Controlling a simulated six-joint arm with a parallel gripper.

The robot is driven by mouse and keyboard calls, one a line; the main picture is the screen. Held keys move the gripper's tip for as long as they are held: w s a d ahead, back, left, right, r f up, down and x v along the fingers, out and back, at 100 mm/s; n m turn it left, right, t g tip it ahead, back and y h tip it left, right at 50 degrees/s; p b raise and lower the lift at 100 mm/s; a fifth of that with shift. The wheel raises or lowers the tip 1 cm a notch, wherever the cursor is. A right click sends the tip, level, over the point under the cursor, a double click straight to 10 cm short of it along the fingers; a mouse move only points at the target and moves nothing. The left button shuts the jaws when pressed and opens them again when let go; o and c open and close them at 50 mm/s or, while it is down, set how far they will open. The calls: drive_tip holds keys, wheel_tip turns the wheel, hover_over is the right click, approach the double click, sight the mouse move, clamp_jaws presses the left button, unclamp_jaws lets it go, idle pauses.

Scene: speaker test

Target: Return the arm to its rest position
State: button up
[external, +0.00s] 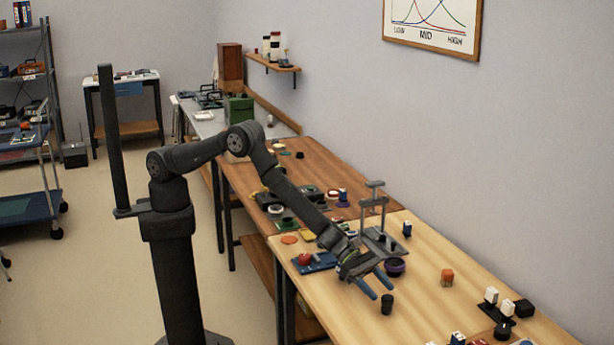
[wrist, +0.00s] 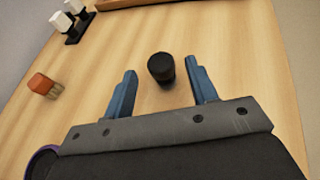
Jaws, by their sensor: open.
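My gripper (external: 377,285) is low over the light wooden bench (external: 430,285), with its two blue fingers spread apart. In the wrist view my gripper (wrist: 162,95) is open with nothing held. A small black cylinder (wrist: 161,68) stands on the bench just ahead of and between the fingertips, apart from both. In the external view the black cylinder (external: 387,304) is beside the fingertips. My arm reaches out over the benches from its column, bent at the elbow.
A grey press-like stand (external: 376,238) and a purple-black ring (external: 395,267) are close to my gripper. A blue tray (external: 314,264) lies to its left. An orange block (external: 447,277) and black-and-white parts (external: 491,303) lie to the right. Bare bench lies between.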

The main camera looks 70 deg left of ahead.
sight(388, 297)
drive_tip(key=v, duration=0.8)
drive_tip(key=x, duration=1.2)
drive_tip(key=shift+d+f, duration=0.15)
drive_tip(key=shift+f, duration=0.05)
wheel_tip(388, 297, up, 5)
drive_tip(key=shift+s+f, duration=0.1)
drive_tip(key=shift+s, duration=0.05)
drive_tip(key=s+r, duration=0.7)
drive_tip(key=s, duration=0.4)
drive_tip(key=w+a+r+n+t+y, duration=0.1)
drive_tip(key=w+a+r, duration=0.3)
drive_tip(key=w+a, duration=0.7)
drive_tip(key=w+a+r+n+t+y, duration=0.1)
drive_tip(key=w+a+r+n+t, duration=0.2)
drive_tip(key=w+a, duration=0.8)
drive_tip(key=a+r, duration=0.2)
drive_tip(key=a, duration=0.3)
drive_tip(key=shift+w+n+t+y, duration=0.3)
drive_tip(key=shift+t, duration=0.1)
drive_tip(key=shift+o, duration=0.5)
